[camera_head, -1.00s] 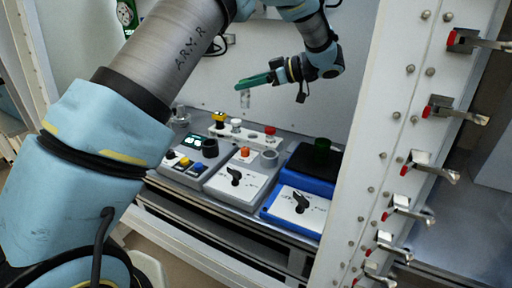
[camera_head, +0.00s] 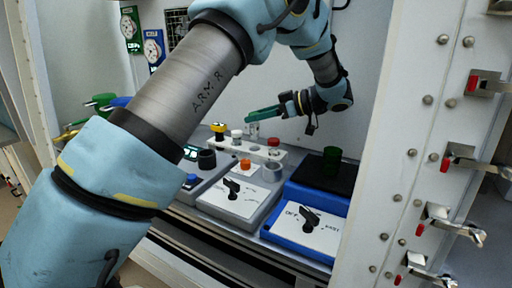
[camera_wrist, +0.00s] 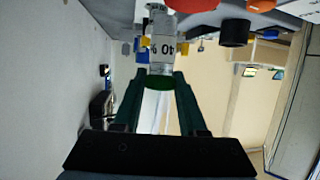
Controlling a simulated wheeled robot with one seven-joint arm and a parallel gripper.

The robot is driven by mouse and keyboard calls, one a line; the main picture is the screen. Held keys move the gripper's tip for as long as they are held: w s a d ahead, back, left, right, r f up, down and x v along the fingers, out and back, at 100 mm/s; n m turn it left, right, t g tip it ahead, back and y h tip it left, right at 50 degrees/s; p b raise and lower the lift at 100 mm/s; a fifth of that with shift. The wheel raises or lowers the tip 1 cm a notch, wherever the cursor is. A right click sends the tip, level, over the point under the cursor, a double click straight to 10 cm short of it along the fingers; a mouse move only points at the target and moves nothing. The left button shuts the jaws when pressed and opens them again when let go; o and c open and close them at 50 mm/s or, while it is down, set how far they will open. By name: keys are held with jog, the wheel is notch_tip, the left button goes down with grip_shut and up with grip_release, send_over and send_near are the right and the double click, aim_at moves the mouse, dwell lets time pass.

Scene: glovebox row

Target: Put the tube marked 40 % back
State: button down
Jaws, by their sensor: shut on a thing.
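My gripper (camera_head: 252,117) has green fingers and is shut on a clear tube (camera_head: 253,129) that hangs below the fingertips. A white rack (camera_head: 259,151) stands on the bench with a yellow-capped, a white-capped and a red-capped tube (camera_head: 273,142). In the head view the held tube's lower end appears just over the rack, between the white and red caps. I cannot tell whether it touches or enters a hole.
To the right, a blue unit (camera_head: 304,232) sits before a dark plate with a green cup (camera_head: 331,158). A white post with latches (camera_head: 410,150) borders the right.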

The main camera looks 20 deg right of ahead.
aim_at(257, 140)
jog(key=shift+f+p, duration=0.65)
jog(key=shift+f, duration=2.6)
jog(key=shift+f, duration=0.15)
jog(key=shift+c, duration=2.3)
grip_release()
jog(key=shift+r, duration=0.2)
jog(key=b+v, duration=0.3)
jog(key=v, duration=0.9)
jog(key=shift+f, duration=0.1)
